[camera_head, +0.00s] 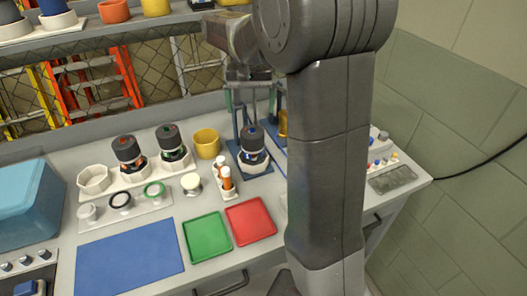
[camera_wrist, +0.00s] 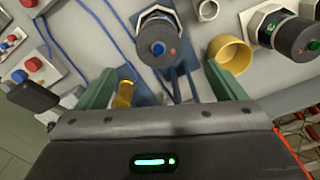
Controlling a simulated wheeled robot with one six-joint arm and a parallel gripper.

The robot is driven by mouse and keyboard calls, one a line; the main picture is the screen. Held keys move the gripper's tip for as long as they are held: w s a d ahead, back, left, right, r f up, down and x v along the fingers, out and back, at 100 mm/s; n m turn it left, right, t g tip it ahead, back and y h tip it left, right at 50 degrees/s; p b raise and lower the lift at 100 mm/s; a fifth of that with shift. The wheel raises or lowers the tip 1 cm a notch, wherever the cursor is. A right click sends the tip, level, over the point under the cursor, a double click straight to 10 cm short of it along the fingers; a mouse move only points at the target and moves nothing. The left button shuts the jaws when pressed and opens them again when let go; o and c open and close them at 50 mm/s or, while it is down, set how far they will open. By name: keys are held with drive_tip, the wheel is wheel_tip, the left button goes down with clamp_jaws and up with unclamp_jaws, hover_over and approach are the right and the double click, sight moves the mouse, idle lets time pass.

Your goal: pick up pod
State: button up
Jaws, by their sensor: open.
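One dark-capped pod (camera_head: 252,138) stands upright in a white base on a blue stand in the camera_head view. It also shows in the wrist view (camera_wrist: 158,48), with a blue button and a small red light on its end. Two more pods stand to its left in white hexagonal holders: one with orange-red marks (camera_head: 127,150) and one with green marks (camera_head: 171,138). The green-marked one shows at the right of the wrist view (camera_wrist: 296,36). My gripper (camera_wrist: 160,72) is open and empty, its green fingers apart, with the blue-stand pod ahead between them. They do not appear to touch it.
A yellow cup (camera_head: 206,143) is left of the blue stand and near my right-hand finger in the wrist view. A brass cylinder (camera_wrist: 124,94) is by the other finger. Red (camera_head: 250,220) and green (camera_head: 207,237) trays and a blue mat (camera_head: 130,258) lie in front. A shelf runs above.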

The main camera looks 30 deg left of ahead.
sight(252, 130)
wheel_tip(252, 130, down, 8)
drive_tip(key=shift+s+d+f, duration=0.1)
drive_tip(key=shift+f, duration=0.1)
drive_tip(key=f, duration=0.3)
drive_tip(key=f+p, duration=0.1)
drive_tip(key=f, duration=0.1)
drive_tip(key=shift+w, duration=0.25)
drive_tip(key=shift+r, duration=0.1)
drive_tip(key=c, duration=1.6)
